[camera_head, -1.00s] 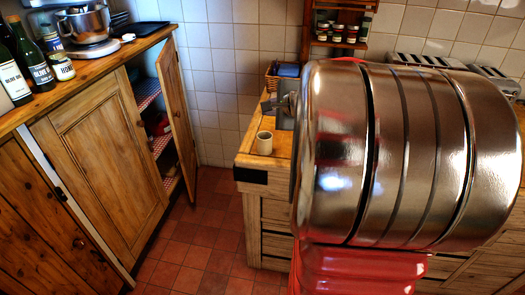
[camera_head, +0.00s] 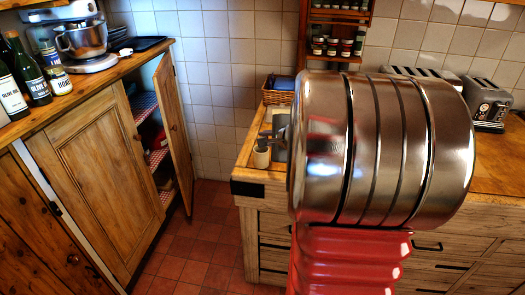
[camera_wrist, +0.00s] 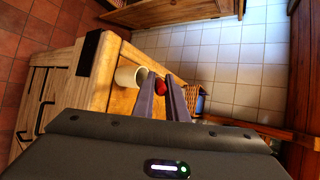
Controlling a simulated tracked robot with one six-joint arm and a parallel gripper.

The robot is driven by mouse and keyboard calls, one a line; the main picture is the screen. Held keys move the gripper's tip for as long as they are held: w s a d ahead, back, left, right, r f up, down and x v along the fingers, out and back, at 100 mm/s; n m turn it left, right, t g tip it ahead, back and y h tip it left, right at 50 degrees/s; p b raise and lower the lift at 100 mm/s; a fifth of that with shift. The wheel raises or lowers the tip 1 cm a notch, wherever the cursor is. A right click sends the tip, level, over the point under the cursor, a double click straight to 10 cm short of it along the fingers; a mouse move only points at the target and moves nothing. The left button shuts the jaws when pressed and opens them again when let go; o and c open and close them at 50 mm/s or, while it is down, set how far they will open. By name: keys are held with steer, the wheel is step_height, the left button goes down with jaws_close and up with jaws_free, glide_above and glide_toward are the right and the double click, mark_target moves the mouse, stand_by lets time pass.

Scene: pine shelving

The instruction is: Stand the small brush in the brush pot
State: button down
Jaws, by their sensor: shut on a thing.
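The brush pot (camera_head: 261,158) is a small cream cup on the near left part of the wooden worktop. It also shows in the wrist view (camera_wrist: 128,78), upright, just left of the fingertips. My gripper (camera_wrist: 164,82) is shut on the small brush, of which only a red end (camera_wrist: 160,87) shows between the two fingers. The rest of the brush is hidden. In the head view my gripper (camera_head: 268,136) is right above and behind the pot, and my arm covers much of it. The brush appears outside the pot; its exact height over the rim cannot be told.
A wicker basket (camera_head: 277,97) with something blue in it stands behind the pot. A spice rack (camera_head: 335,40) hangs on the tiled wall, and toasters (camera_head: 487,103) stand at right. An open cupboard door (camera_head: 174,128) is at left, with red floor tiles (camera_head: 205,240) between.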

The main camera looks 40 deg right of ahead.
steer(key=shift+f, duration=2.55)
steer(key=c, duration=1.8)
jaws_free()
steer(key=shift+o, duration=0.2)
steer(key=shift+r, duration=0.1)
steer(key=v, duration=1.2)
steer(key=shift+r, duration=0.35)
